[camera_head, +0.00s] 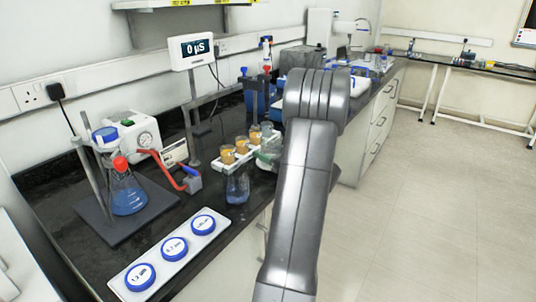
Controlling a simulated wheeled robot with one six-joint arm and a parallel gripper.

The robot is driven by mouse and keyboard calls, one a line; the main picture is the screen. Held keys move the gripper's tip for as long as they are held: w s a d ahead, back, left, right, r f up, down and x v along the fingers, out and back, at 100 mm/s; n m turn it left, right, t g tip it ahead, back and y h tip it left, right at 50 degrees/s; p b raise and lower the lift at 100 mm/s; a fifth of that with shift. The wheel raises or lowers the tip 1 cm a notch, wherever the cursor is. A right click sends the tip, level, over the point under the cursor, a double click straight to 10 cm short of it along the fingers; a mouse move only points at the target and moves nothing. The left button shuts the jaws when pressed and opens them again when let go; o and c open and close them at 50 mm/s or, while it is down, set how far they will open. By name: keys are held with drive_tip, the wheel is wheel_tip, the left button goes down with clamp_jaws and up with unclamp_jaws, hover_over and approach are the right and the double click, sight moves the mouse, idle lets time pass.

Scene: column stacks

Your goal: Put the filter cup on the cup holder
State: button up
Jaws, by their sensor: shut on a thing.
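My arm (305,200) rises through the middle of the view, and its bend hides my gripper, so I cannot see the jaws or anything in them. I cannot tell for sure which thing is the filter cup. A small cup-like piece with a blue rim (105,134) sits high on the metal stand at the left. Below it is a flask of blue liquid (128,198) with a red stopper. Three white discs with blue rims (174,248) lie on a white tray (186,262) at the front. I cannot make out a cup holder for certain.
A white rack (231,163) holds several cups, some with orange contents. A beaker (237,188) stands by the bench's front edge. A display (193,50) reading 0 µS stands behind. Dark bench is clear left of the beaker, and the floor (440,200) is clear at right.

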drive_tip(key=shift+f, duration=0.3)
drive_tip(key=shift+f, duration=0.1)
drive_tip(key=o, duration=1)
drive_tip(key=shift+d, duration=0.1)
drive_tip(key=v, duration=1.2)
drive_tip(key=shift+b, duration=0.3)
drive_tip(key=shift+s, duration=0.1)
